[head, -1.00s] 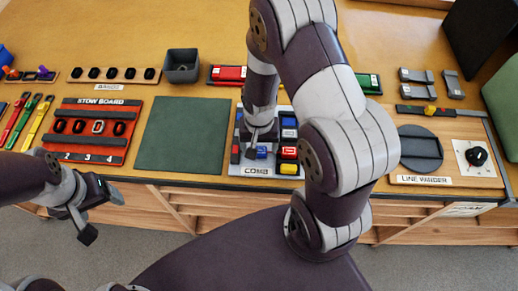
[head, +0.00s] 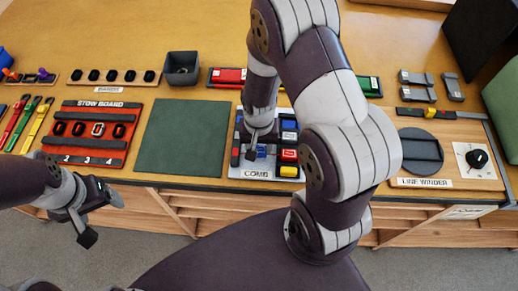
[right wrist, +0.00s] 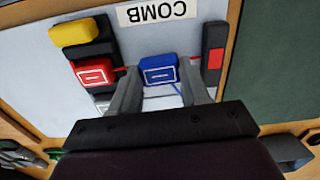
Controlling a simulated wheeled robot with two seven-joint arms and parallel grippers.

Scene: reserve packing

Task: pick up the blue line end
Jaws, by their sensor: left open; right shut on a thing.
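The comb (head: 240,171) is a pale board with dark slotted strips at the front edge of the table. The blue line end (right wrist: 158,70) is a small blue block with a white-outlined label, between my right gripper's fingers (right wrist: 160,85) in the right wrist view. My right gripper (head: 257,148) is shut on it, low over the comb. In the head view the blue line end (head: 262,152) is partly hidden by the gripper. My left gripper (head: 101,217) is open and empty, in front of the table edge at the left.
Red (right wrist: 93,73) and yellow (right wrist: 75,33) line ends sit on the comb beside the gripper. A green mat (head: 182,138) and the red stow board (head: 97,131) lie to the left. The line winder (head: 420,150) is at the right. The mat is clear.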

